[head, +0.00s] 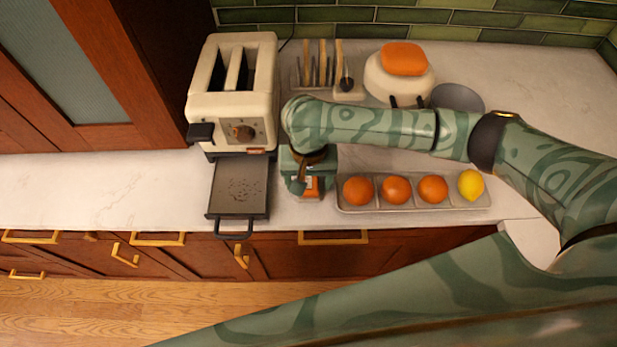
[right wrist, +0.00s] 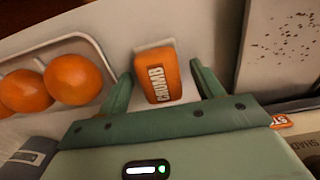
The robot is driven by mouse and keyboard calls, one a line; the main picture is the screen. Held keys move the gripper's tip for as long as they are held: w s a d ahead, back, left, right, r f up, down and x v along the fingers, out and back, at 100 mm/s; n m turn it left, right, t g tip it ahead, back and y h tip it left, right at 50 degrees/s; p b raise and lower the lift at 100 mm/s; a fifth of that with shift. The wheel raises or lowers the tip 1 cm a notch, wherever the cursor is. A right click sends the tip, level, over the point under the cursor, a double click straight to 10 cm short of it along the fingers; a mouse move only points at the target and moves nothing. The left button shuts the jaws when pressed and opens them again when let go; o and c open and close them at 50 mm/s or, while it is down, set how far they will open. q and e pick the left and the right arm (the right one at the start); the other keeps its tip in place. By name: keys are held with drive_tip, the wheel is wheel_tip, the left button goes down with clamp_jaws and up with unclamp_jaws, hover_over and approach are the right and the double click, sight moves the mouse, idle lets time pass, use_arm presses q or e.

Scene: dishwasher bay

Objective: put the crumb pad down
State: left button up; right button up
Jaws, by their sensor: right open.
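The crumb pad (right wrist: 158,76) is a small orange block with a pale edge, lettered "CRUMB". It sits between the two spread fingers of my right gripper (right wrist: 161,73) in the right wrist view, with gaps on both sides. In the head view only a bit of the orange pad (head: 312,187) shows under my right gripper (head: 307,184), which points down at the counter just right of the toaster's tray. The right gripper is open. The gripper hides most of the pad, and whether its underside rests fully on the counter is hard to tell. My left gripper is not in view.
The toaster (head: 258,95) has its crumb tray (head: 240,206) pulled out, with dark crumbs on it. A compartment tray (head: 410,207) holds oranges and a lemon close on the right. A toast rack (head: 308,80) stands behind. The counter left of the toaster (head: 100,190) is clear.

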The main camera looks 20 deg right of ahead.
sight(309, 180)
wheel_tip(309, 180, up, 12)
drive_tip(key=p, duration=0.5)
drive_tip(key=shift+p, duration=0.3)
